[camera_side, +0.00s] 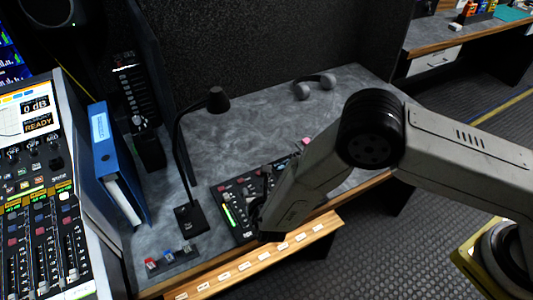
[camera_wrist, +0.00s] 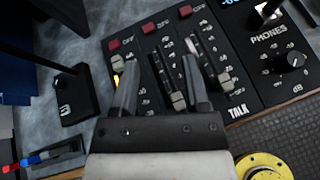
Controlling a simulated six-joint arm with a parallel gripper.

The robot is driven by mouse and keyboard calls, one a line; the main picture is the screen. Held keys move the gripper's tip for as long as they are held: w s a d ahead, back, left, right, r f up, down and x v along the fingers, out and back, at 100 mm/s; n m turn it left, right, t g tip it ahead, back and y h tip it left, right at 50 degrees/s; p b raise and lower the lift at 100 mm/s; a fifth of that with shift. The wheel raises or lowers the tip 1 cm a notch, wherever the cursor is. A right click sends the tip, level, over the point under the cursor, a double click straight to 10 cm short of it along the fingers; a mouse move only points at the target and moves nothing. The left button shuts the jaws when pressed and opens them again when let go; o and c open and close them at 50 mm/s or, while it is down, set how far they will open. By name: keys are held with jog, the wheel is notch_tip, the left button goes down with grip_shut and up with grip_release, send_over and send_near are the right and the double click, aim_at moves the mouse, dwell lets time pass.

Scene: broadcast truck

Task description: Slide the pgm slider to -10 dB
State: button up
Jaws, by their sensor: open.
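The control panel (camera_side: 222,191) lies on the grey desk; in the wrist view the panel (camera_wrist: 208,20) shows several vertical slider tracks with tick marks below red buttons. One pale cap (camera_wrist: 118,61) sits high at the left, above a lit yellow strip. A middle cap (camera_wrist: 178,101) and a right cap (camera_wrist: 224,78) sit lower. The right channel reads TALK; the other channel names are hidden by my gripper, so I cannot tell which is pgm. My gripper (camera_wrist: 160,63) is open and empty over the panel, its fingers either side of the middle track. The side view shows it (camera_side: 268,178) low over the panel.
A PHONES knob (camera_wrist: 292,60) is right of the sliders. A desk lamp (camera_side: 190,218) stands left of the panel, near a blue binder (camera_side: 115,155). Small switches (camera_side: 172,258) sit at the front left. Headphones (camera_side: 314,86) lie behind. The desk's middle is clear.

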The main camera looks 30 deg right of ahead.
aim_at(228, 198)
jog(key=a+f+n+y, duration=0.1)
jog(key=a, duration=0.1)
jog(key=s+a+f+n+t+y, duration=0.1)
jog(key=a, duration=0.1)
jog(key=a+f+n+y, duration=0.1)
jog(key=a+n, duration=0.1)
jog(key=shift+s+a+f+t, duration=0.1)
jog(key=shift+s+f+t, duration=0.1)
jog(key=shift+s+t, duration=0.15)
jog(key=shift+w, duration=0.1)
jog(key=shift+x, duration=3.75)
jog(key=shift+f, duration=0.15)
grip_shut()
